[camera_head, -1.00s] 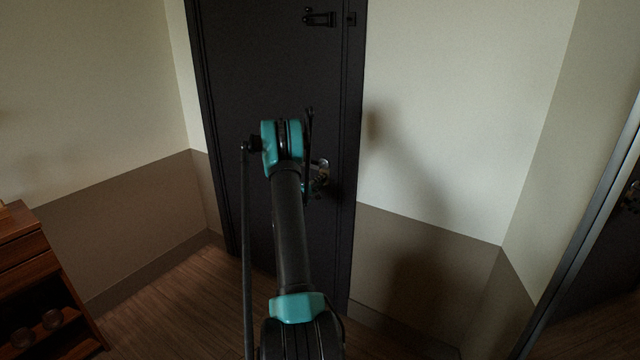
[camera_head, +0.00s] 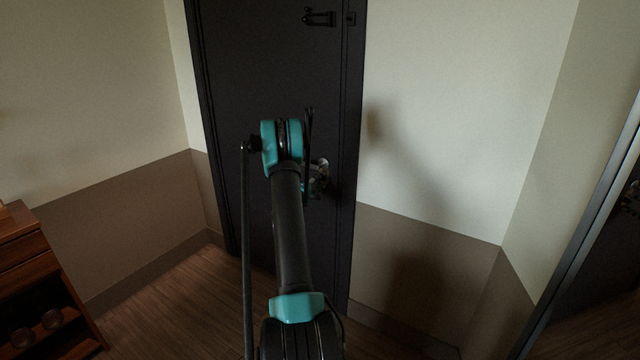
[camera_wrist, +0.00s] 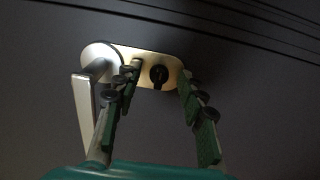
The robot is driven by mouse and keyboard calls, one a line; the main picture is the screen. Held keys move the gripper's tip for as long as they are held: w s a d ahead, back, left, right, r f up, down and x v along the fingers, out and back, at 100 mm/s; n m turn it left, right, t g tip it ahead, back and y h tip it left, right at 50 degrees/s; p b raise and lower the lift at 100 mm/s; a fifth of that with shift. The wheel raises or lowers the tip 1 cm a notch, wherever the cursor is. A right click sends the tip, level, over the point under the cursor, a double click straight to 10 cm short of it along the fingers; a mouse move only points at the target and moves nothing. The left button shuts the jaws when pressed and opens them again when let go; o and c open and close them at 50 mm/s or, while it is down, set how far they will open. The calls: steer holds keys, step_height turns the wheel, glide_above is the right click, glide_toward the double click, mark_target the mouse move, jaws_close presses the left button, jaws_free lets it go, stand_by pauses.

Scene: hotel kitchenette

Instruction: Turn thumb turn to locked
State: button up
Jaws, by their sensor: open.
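The thumb turn (camera_wrist: 158,74) is a small dark knob on a pale brass plate (camera_wrist: 146,56) in the wrist view. A silver lever handle (camera_wrist: 84,105) is beside it at the left of the plate. My gripper (camera_wrist: 160,88) is open, with its green-padded fingers on either side of the thumb turn. The left finger overlaps the plate between lever and knob; the right finger is by the plate's right end. I cannot tell whether either finger touches the knob. In the head view, my arm hides most of the lock hardware (camera_head: 320,176).
The dark door (camera_head: 240,120) fills the middle of the head view, with a latch (camera_head: 320,18) near its top. A wooden cabinet (camera_head: 35,270) stands at the lower left. A mirror or framed panel (camera_head: 585,240) is at the right. Floor between them is clear.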

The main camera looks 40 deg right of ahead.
steer(key=shift+a, duration=0.1)
steer(key=v, duration=1.1)
steer(key=shift+s+a, duration=0.2)
steer(key=shift+a, duration=0.15)
steer(key=shift+f, duration=0.1)
steer(key=s+a+r+m+g+y, duration=0.1)
steer(key=s+a+r+m+y, duration=0.35)
steer(key=s+a, duration=0.85)
steer(key=s+a+f+g+y, duration=0.1)
steer(key=s+a+f+y, duration=0.2)
steer(key=s+a+y, duration=0.9)
steer(key=s+a, duration=1)
steer(key=a, duration=0.4)
steer(key=shift+a+f+g, duration=0.2)
steer(key=shift+f+g, duration=0.1)
steer(key=shift+f, duration=0.05)
